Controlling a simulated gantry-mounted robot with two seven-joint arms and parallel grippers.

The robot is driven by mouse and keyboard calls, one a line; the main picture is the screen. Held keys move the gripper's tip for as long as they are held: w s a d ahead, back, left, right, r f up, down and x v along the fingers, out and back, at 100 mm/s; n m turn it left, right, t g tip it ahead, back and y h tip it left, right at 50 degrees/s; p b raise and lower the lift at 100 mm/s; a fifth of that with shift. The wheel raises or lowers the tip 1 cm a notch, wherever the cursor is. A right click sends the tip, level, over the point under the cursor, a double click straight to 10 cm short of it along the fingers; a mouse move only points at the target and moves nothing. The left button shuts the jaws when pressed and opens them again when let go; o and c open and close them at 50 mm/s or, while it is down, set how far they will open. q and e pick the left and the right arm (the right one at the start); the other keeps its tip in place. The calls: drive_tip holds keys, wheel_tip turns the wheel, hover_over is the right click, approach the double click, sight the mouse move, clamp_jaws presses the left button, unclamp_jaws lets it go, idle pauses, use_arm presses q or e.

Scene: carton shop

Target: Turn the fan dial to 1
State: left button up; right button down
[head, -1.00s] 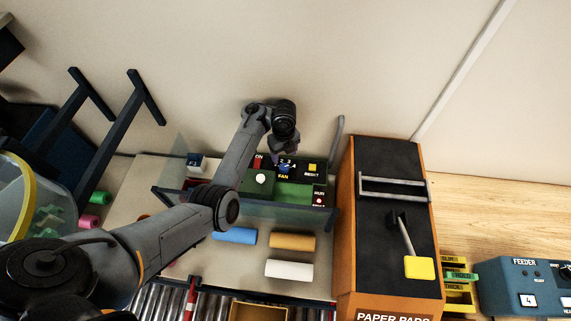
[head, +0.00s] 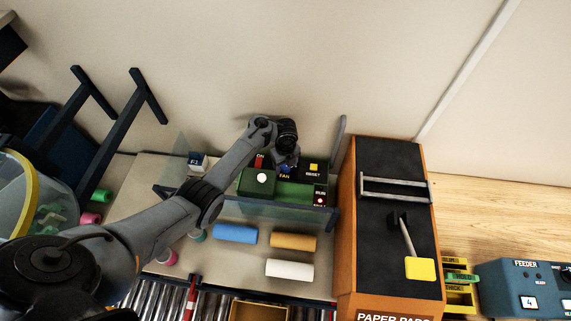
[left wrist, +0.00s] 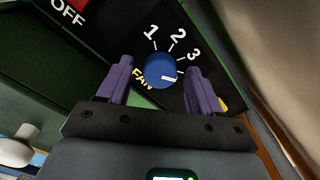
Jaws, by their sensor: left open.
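The fan dial (left wrist: 158,68) is a round blue knob on a black panel, below white numbers 1, 2 and 3 and next to the yellow word FAN. Its white mark points to the right in the left wrist view, nearest the 3 side and away from the 1. My left gripper (left wrist: 160,82) is open, with one purple finger on each side of the dial. I cannot tell whether the fingers touch it. In the head view my left gripper (head: 287,162) is over the panel and hides most of the dial.
A green control box (head: 290,190) carries the panel, with a white round knob (head: 262,178) and a yellow RESET button (head: 314,167) beside it. A transparent guard (head: 270,212) stands in front. An orange paper-pads machine (head: 345,230) stands close on the right.

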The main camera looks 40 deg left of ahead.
use_arm(q)
drive_tip(key=c, duration=1.1)
drive_tip(key=shift+o, duration=0.2)
drive_tip(key=shift+n, duration=0.3)
drive_tip(key=n, duration=1.1)
drive_tip(key=shift+r+n, duration=0.1)
drive_tip(key=shift+n, duration=0.2)
drive_tip(key=n, duration=1.1)
drive_tip(key=shift+n, duration=0.5)
drive_tip(key=o, duration=1.1)
drive_tip(key=shift+c, duration=0.2)
